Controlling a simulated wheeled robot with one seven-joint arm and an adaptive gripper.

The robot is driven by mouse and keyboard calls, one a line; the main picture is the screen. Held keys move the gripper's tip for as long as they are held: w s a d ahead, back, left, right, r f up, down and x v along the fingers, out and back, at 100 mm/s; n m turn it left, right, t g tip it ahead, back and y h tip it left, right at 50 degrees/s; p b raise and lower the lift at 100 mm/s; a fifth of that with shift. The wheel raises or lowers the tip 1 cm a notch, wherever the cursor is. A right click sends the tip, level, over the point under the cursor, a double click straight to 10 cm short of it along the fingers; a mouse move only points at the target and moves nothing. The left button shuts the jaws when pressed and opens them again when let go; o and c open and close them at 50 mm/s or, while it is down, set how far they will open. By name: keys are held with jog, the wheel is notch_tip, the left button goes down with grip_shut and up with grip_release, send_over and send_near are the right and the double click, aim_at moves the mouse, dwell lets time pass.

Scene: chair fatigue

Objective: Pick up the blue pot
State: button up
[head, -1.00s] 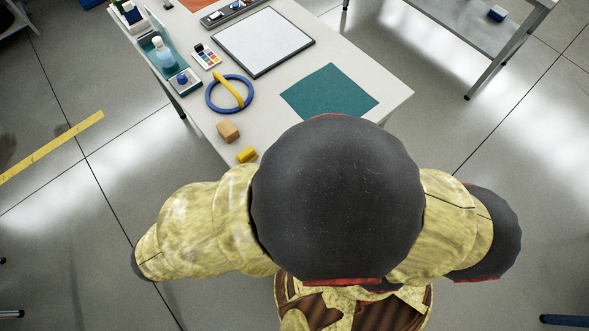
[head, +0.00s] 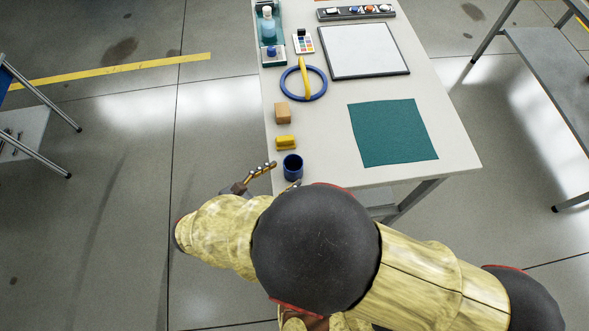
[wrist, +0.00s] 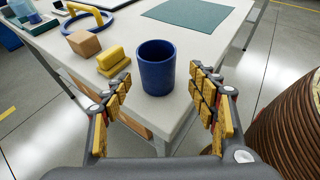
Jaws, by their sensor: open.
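The blue pot (head: 292,167) is a small open-topped cylinder standing upright at the near left corner of the white table (head: 450,140). In the wrist view the pot (wrist: 156,70) is upright near the table corner, ahead of my gripper and roughly centred between its fingers. My gripper (wrist: 163,100) is open and empty, its yellow-padded fingers spread to either side. In the head view one finger of my gripper (head: 262,170) shows to the left of the pot; my arm hides much of the rest.
A yellow block (head: 286,142) lies just behind the pot, with a wooden cube (head: 283,113) beyond it. A blue ring (head: 318,86) with a yellow bar, a teal mat (head: 395,132) and a whiteboard (head: 362,50) lie farther off.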

jog(key=b+x, duration=0.2)
jog(key=x, duration=0.3)
jog(key=shift+w+f, duration=0.2)
jog(key=shift+w, duration=0.05)
jog(key=c, duration=0.3)
jog(key=c, duration=1)
